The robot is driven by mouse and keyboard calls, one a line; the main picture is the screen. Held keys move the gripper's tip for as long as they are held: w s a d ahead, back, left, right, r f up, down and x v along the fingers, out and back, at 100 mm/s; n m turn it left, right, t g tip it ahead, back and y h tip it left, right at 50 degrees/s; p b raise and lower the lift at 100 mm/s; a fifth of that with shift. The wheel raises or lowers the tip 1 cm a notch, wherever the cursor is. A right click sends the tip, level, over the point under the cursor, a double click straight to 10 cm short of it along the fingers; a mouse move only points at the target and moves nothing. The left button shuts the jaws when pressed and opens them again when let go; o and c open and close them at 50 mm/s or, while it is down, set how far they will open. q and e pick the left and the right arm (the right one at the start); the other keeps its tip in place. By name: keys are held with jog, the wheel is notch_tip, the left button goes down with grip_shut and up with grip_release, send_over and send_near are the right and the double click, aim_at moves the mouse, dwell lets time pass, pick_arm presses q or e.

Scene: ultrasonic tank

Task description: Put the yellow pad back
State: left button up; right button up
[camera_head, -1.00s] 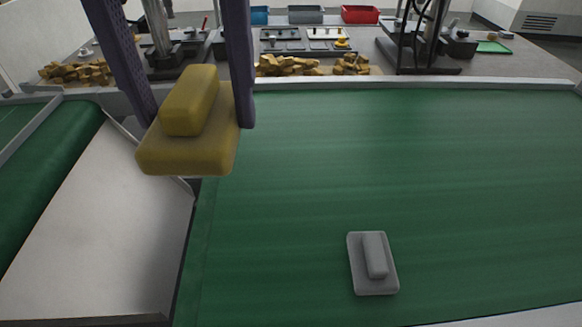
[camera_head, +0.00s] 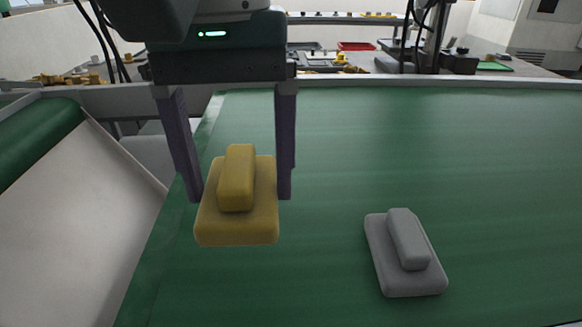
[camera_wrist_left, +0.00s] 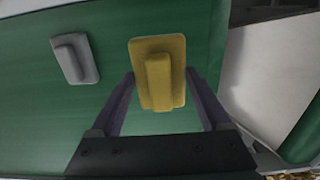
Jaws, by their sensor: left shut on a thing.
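The yellow pad (camera_head: 236,225), a flat block with a raised bar on top, is between the fingers of my left gripper (camera_head: 240,198). The gripper is shut on the pad's sides, over the left part of the green belt (camera_head: 330,140). In the left wrist view the yellow pad (camera_wrist_left: 158,75) is between the fingertips (camera_wrist_left: 158,80), with the belt behind it. I cannot tell how far the pad is above the belt. My right gripper is not in view.
A grey pad (camera_head: 405,255) of the same shape lies on the belt to the right, apart from the yellow pad. A pale sloping panel (camera_head: 70,230) is at the left. The belt behind the grey pad is clear. A cluttered bench (camera_head: 525,70) stands at the back.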

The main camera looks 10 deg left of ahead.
aim_at(237, 165)
pick_arm(q)
notch_tip(237, 165, down, 8)
jog(key=shift+f+b, duration=0.15)
jog(key=shift+b, duration=0.3)
jog(key=o, duration=1)
notch_tip(237, 165, up, 12)
jog(key=shift+r+p, duration=0.1)
jog(key=shift+p, duration=0.6)
